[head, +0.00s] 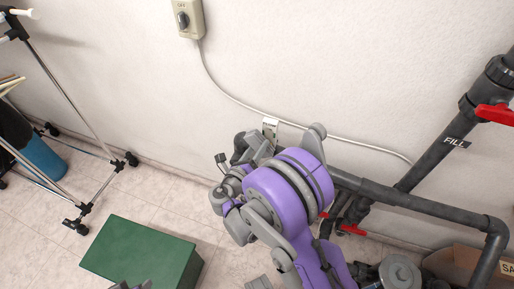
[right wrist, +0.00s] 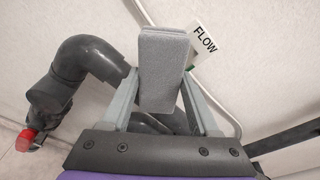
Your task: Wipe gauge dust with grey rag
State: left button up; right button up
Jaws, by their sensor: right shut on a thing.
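My right gripper (right wrist: 162,92) is shut on the grey rag (right wrist: 163,62), a folded, block-like piece upright between the fingers in the right wrist view. In the head view, my purple and grey right arm reaches up toward the wall and hides most of its gripper and the rag. No gauge face can be made out in either view. A small white FLOW label (right wrist: 205,40) is beside the rag, and it also shows in the head view (head: 270,129). Small grey tips at the bottom edge of the head view may be my left gripper (head: 130,286); their opening is unclear.
Dark grey pipes (head: 420,205) with red valve handles (head: 495,114) run along the wall at right. A green box (head: 142,254) stands on the tiled floor. A wheeled metal rack (head: 70,95) is at left. A cable (head: 225,91) hangs from a switch box (head: 187,18).

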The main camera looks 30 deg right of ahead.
aim_at(275, 138)
jog(key=shift+w+d, duration=0.5)
jog(key=shift+d, duration=0.05)
dwell(0.4)
jog(key=shift+s+d+b, duration=0.35)
jog(key=shift+s+d, duration=0.3)
jog(key=shift+s, duration=0.2)
jog(key=shift+s+d+b, duration=0.35)
jog(key=shift+s+d, duration=0.25)
jog(key=shift+s, duration=0.2)
jog(key=shift+w+a, duration=1.45)
jog(key=shift+w, duration=0.05)
jog(key=shift+w+d+r, duration=0.1)
jog(key=shift+d+r, duration=0.05)
jog(key=shift+r, duration=0.5)
jog(key=shift+s+d+b, duration=0.35)
jog(key=shift+s+d, duration=1)
jog(key=shift+s, duration=0.05)
jog(key=shift+d, duration=0.2)
jog(key=shift+w+a, duration=0.1)
